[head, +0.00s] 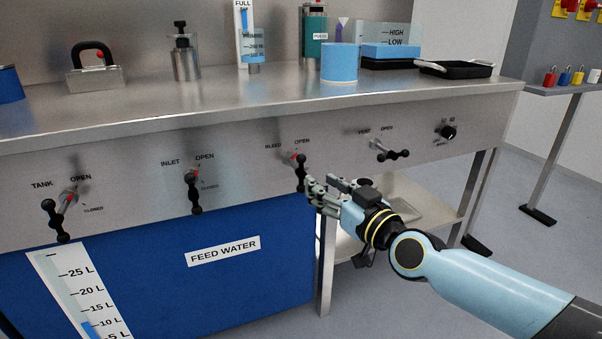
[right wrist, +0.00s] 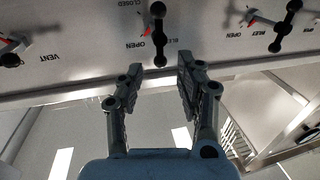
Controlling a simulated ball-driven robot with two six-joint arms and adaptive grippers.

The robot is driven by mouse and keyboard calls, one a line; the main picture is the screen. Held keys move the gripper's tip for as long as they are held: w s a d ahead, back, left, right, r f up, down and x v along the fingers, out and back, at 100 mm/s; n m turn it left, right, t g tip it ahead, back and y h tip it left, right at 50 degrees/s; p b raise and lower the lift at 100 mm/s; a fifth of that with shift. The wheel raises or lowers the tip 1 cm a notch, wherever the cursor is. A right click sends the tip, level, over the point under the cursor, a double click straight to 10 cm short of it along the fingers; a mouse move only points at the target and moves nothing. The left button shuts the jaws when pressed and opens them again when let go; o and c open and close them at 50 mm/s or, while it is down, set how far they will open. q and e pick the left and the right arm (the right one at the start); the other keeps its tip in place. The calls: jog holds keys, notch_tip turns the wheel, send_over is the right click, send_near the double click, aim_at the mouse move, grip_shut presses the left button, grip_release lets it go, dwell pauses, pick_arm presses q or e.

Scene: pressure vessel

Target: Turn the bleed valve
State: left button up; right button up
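The bleed valve (head: 301,172) is a black bar lever with ball ends on the steel front panel, beside BLEED and OPEN labels. It hangs nearly upright. In the right wrist view the bleed valve's lever (right wrist: 159,30) stands straight ahead, with OPEN and CLOSED labels to its left. My right gripper (head: 321,187) is just right of and below the lever in the head view. In the right wrist view the right gripper (right wrist: 160,70) has its fingers spread, and the lever's near ball shows in line with the gap. Contact cannot be told. My left gripper is out of view.
Tank (head: 62,208), inlet (head: 194,188) and vent (head: 386,150) valves share the panel, with a small black knob (head: 447,132) at right. The blue feed water tank (head: 170,285) is below. A blue cylinder (head: 340,64) stands on the counter (head: 230,102). Open floor lies right.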

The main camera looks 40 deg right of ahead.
aim_at(303, 171)
jog(key=w+b, duration=0.1)
jog(key=w, duration=0.7)
jog(key=shift+w+d+f, duration=0.1)
jog(key=shift+w+d, duration=0.05)
jog(key=shift+w, duration=0.1)
jog(key=shift+c, duration=0.2)
